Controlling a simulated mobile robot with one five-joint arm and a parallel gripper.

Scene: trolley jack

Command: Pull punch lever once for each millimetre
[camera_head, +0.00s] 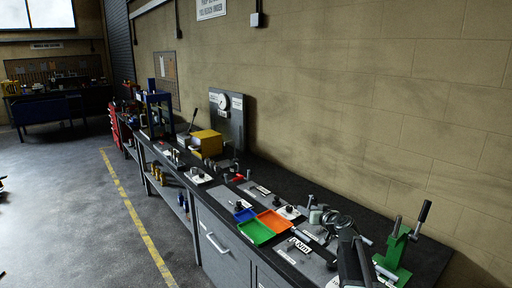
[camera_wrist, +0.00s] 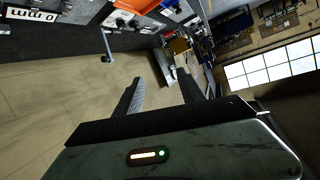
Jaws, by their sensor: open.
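A green bench punch (camera_head: 395,256) with an upright lever ending in a black grip (camera_head: 425,211) stands at the right end of the dark workbench. The lever leans a little to the right. A white card with "mm" lettering (camera_head: 299,245) lies on the bench left of the punch; its number is too small to read for sure. A card with "mm" lettering also shows upside down at the top left of the wrist view (camera_wrist: 32,14). My gripper (camera_wrist: 160,88) is open and empty in the wrist view, with nothing between its fingers. It is apart from the green punch.
A round-headed device (camera_head: 338,222) stands left of the punch, close to my arm. A yellow box (camera_head: 206,143) and a dial panel (camera_head: 227,115) stand farther back.

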